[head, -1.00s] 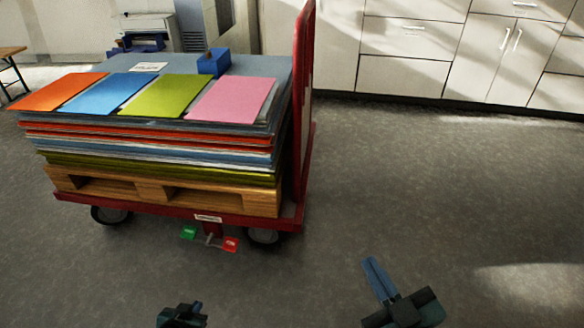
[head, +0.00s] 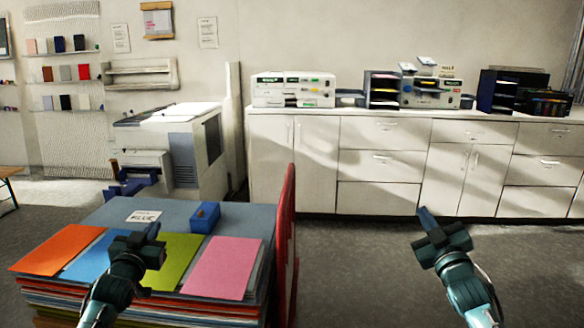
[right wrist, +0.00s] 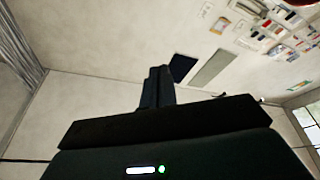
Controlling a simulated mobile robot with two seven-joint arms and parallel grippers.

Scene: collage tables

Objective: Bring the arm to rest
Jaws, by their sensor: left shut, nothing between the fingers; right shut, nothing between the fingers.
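My left gripper (head: 152,232) is shut and empty. In the head view it shows in front of the stack of coloured sheets on the cart, covering parts of the blue and green sheets. My right gripper (head: 424,214) is shut and empty, in front of the floor and the cabinets, right of the cart's red end. In the right wrist view the shut fingers of the right gripper (right wrist: 157,72) point up toward a pale wall with small posted items. Neither gripper visibly holds anything.
The cart's stack carries orange (head: 58,249), blue (head: 85,262), green (head: 178,255) and pink (head: 222,268) sheets and a blue box (head: 204,217). Its red end panel (head: 287,245) stands upright. White cabinets (head: 385,165) line the back; a printer (head: 175,150) stands left. Floor right of the cart is clear.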

